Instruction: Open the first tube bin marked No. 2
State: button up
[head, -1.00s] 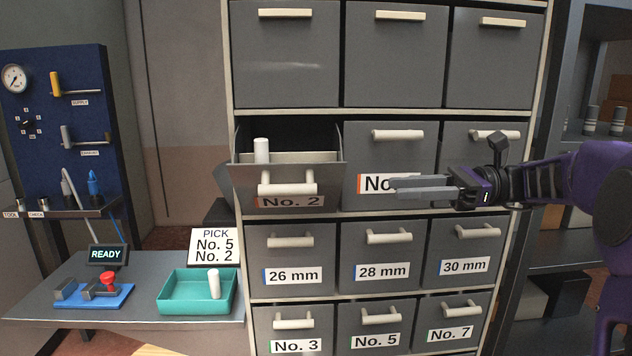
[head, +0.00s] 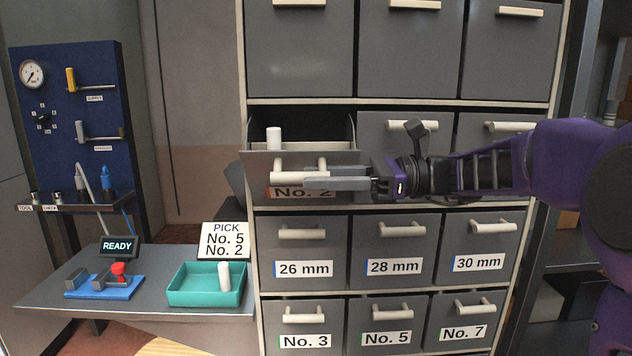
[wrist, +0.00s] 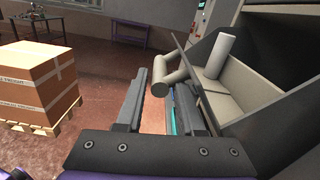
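The bin marked No. 2 (head: 258,168), left in its row, stands tilted out at the top, with its inside showing. A white tube (head: 274,138) stands in it; the tube also shows in the wrist view (wrist: 221,55). Its pale bar handle (head: 290,177) is on the front, and the label below is partly hidden by my fingers. My gripper (head: 308,182) reaches in from the right at the handle. In the wrist view my gripper (wrist: 163,82) has its fingers apart, with the handle's end (wrist: 160,88) at the gap between them. I cannot tell whether they touch.
Closed bins surround it, including 26 mm (head: 303,250) below and a middle bin (head: 400,130) behind my arm. A teal tray (head: 190,298) with a white tube (head: 224,277) sits on the left bench, beside a PICK No. 5, No. 2 sign (head: 225,240).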

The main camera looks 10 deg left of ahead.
jog(key=shift+s+a, duration=0.1)
jog(key=shift+a, duration=0.4)
grip_shut()
dwell(1.2)
